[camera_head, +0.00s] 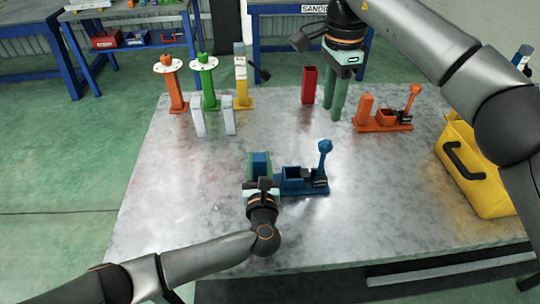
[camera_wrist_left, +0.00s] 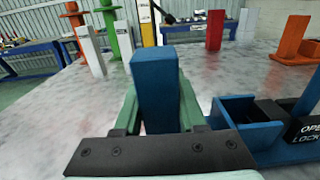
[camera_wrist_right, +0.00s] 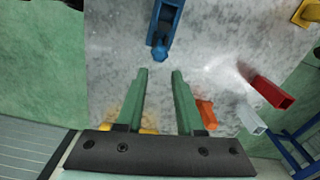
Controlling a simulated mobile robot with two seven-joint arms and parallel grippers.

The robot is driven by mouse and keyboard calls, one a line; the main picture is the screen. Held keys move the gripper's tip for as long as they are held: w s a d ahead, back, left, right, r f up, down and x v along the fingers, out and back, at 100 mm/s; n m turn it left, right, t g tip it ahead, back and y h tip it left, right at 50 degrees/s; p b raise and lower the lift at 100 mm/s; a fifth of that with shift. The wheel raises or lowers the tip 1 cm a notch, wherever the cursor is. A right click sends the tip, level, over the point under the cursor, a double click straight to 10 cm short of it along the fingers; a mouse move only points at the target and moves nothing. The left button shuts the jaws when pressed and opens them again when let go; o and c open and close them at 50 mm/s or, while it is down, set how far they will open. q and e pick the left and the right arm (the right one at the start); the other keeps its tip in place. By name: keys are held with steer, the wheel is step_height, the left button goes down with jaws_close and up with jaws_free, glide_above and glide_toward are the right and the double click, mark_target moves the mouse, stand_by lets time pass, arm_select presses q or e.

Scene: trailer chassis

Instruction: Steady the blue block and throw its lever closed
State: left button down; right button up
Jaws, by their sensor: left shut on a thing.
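The blue block (camera_head: 292,187) stands on the grey table near the front middle. It has an upright post at its left end and an open box in its middle. Its blue lever (camera_head: 324,160) stands up at the right end, with a knob on top. My left gripper (camera_head: 261,176) is shut on the blue post (camera_wrist_left: 155,85), with green fingers on both sides. A black label beside the lever reads "OPEN" and "LOCK" in the left wrist view. My right gripper (camera_head: 336,95) is open and empty, above the table behind the block. The knob (camera_wrist_right: 160,52) shows just beyond its fingertips (camera_wrist_right: 158,75).
An orange lever block (camera_head: 385,122) and a yellow toolbox (camera_head: 475,170) are at the right. A red tube (camera_head: 309,85) stands beside my right gripper. Orange, green, yellow and silver posts (camera_head: 208,85) stand at the back left. The table's front left is bare.

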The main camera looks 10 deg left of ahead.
steer(key=s+a+n+t, duration=0.1)
steer(key=a+n, duration=0.1)
steer(key=s+a+n+t+h, duration=0.1)
steer(key=a+n, duration=0.1)
steer(key=n, duration=0.1)
steer(key=s+a+n+h, duration=0.1)
steer(key=s+a+n, duration=0.1)
steer(key=n, duration=0.1)
steer(key=shift+a+r+t, duration=0.15)
steer(key=shift+a+t, duration=0.05)
steer(key=shift+t, duration=0.2)
jaws_close()
steer(key=s+a+f+n+t+h, duration=0.1)
steer(key=s+a+n+t, duration=0.2)
steer(key=n, duration=0.5)
steer(key=shift+s+a+f+n+h, duration=0.3)
steer(key=shift+s+a, duration=0.1)
steer(key=shift+s, duration=0.45)
